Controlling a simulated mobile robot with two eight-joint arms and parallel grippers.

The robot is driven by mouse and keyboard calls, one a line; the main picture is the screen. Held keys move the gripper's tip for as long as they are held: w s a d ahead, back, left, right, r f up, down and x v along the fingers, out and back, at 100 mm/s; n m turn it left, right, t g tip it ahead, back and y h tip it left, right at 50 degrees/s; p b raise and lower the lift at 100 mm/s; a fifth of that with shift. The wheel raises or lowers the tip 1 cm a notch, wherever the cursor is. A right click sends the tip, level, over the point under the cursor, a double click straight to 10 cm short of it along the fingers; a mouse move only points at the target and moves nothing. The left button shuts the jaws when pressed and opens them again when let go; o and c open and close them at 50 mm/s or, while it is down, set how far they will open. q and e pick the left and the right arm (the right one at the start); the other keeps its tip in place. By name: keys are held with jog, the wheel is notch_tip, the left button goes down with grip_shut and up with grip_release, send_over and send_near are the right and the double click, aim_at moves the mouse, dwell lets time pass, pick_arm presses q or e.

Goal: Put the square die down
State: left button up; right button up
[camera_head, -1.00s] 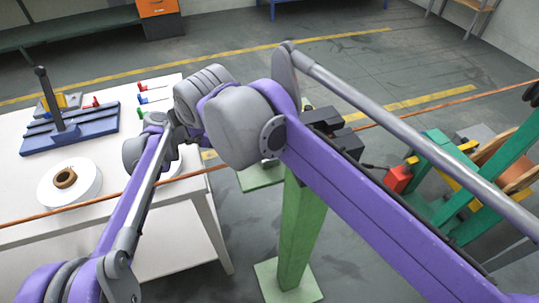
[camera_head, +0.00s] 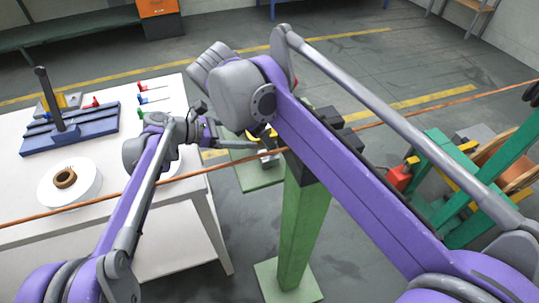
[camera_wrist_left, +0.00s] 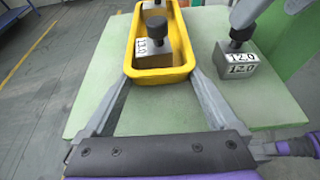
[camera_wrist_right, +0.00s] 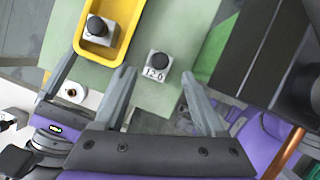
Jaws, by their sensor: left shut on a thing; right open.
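The square die (camera_wrist_left: 236,66) is a grey block with a white number label and a dark round knob. It stands upright on the green stand top (camera_wrist_left: 100,100), beside the yellow tray (camera_wrist_left: 157,74). It also shows in the right wrist view (camera_wrist_right: 155,74). My right gripper (camera_wrist_right: 160,76) is open, its fingertips apart with the die showing between them and clear of them. My left gripper (camera_wrist_left: 160,80) is shut on the near end of the yellow tray. In the head view my left gripper (camera_head: 240,140) shows, while my right arm hides the right gripper.
Another labelled block with a knob (camera_wrist_left: 152,45) sits inside the tray. A copper-coloured wire (camera_head: 400,117) runs across the stand and white table (camera_head: 120,205). A white spool (camera_head: 85,185) and blue fixture (camera_head: 70,132) are on the table. A green machine (camera_head: 440,160) stands at right.

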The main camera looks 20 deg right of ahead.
aim_at(266, 162)
jog(key=x, duration=0.6)
jog(key=shift+d+f, duration=0.1)
jog(key=shift+f, duration=0.2)
grip_shut()
